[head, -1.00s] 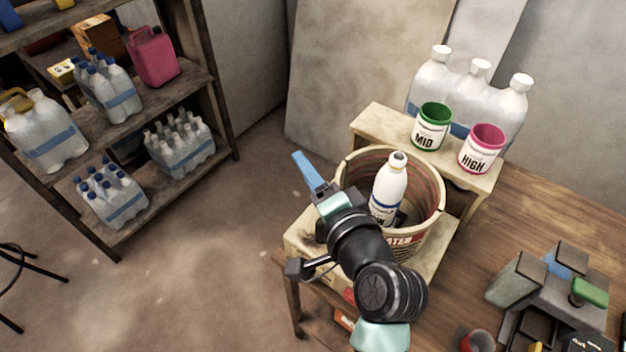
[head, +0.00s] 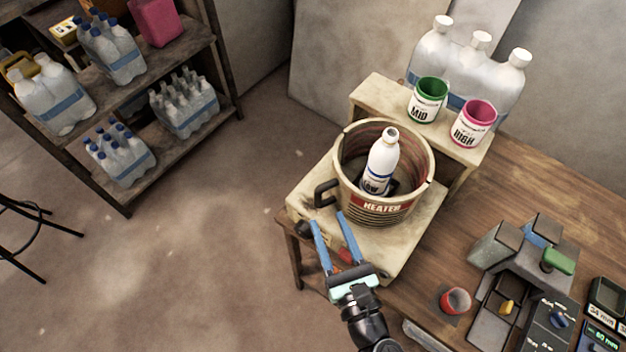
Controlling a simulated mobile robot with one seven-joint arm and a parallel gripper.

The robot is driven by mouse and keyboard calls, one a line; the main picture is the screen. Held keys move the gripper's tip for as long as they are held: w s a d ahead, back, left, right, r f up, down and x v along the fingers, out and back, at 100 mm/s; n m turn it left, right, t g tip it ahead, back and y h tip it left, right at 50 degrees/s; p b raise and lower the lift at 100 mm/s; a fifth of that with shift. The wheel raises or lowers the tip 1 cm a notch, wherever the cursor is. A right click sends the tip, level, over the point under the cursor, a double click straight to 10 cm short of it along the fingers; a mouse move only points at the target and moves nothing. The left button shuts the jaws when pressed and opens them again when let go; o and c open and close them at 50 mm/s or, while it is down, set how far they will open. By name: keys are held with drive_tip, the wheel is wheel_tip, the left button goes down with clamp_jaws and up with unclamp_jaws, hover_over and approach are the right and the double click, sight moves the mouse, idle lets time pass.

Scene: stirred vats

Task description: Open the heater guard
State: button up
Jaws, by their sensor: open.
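The heater (head: 350,206) is a round, cream-coloured, ribbed tub with a red HEATER label, on a cream base (head: 408,247) at the table's left end. Its curved wall, which looks like the guard, has a dark handle (head: 325,193) on the left side. A white bottle (head: 383,160) with a dark cap opening stands inside; its lower part is partly hidden by the wall. My gripper (head: 328,218) is in front of the heater, below the handle, with its two blue fingers spread and nothing between them. I cannot tell whether a finger touches the base.
A cream stand (head: 388,98) behind the heater holds a green MID cup (head: 427,101) and a pink HIGH cup (head: 473,123).

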drive_tip(key=p+x, duration=0.1)
drive_tip(key=x, duration=0.9)
clamp_jaws()
idle(1.2)
